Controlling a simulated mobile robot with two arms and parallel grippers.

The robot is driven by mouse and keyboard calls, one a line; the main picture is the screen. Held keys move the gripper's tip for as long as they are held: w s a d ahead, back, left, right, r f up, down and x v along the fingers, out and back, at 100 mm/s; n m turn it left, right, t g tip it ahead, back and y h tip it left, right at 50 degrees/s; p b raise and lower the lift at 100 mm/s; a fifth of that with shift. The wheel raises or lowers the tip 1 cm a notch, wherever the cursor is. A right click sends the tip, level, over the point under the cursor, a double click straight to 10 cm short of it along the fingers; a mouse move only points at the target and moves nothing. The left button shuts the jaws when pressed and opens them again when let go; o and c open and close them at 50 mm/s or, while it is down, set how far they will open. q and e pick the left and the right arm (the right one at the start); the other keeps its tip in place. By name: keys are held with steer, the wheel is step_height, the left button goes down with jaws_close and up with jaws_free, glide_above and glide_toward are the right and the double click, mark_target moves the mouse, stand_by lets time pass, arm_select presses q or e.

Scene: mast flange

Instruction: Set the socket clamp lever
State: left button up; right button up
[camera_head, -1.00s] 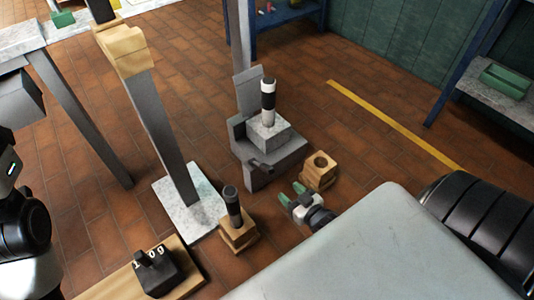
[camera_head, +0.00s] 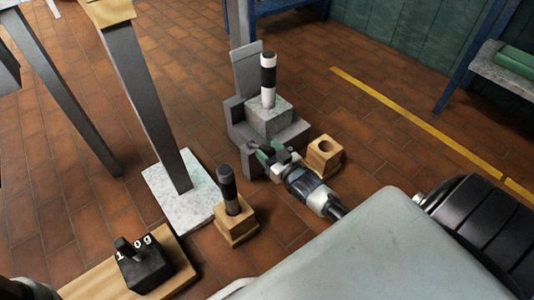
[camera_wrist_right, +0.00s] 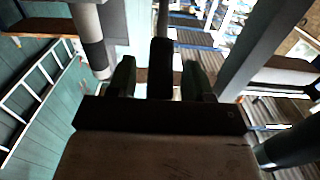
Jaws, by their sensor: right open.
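The grey socket block (camera_head: 240,125) stands on the tiled floor with a pale stone-like cube (camera_head: 270,118) on it. A black-and-white banded post (camera_head: 268,80) stands upright in it. My right gripper (camera_head: 265,152) is open, with its green fingertips at the block's front low side, where the clamp lever is. In the right wrist view, a dark upright bar, apparently the clamp lever (camera_wrist_right: 160,68), stands between the two open green fingers. I see a gap on each side of it. In the head view my gripper hides the lever. My left gripper is out of view.
A wooden block with a round hole (camera_head: 324,157) stands right of the gripper. A wooden block holding a dark peg (camera_head: 237,228) stands to the left. A grey column on a stone-like base (camera_head: 165,195) stands farther left.

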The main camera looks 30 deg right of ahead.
steer(key=shift+w, duration=0.5)
jaws_close()
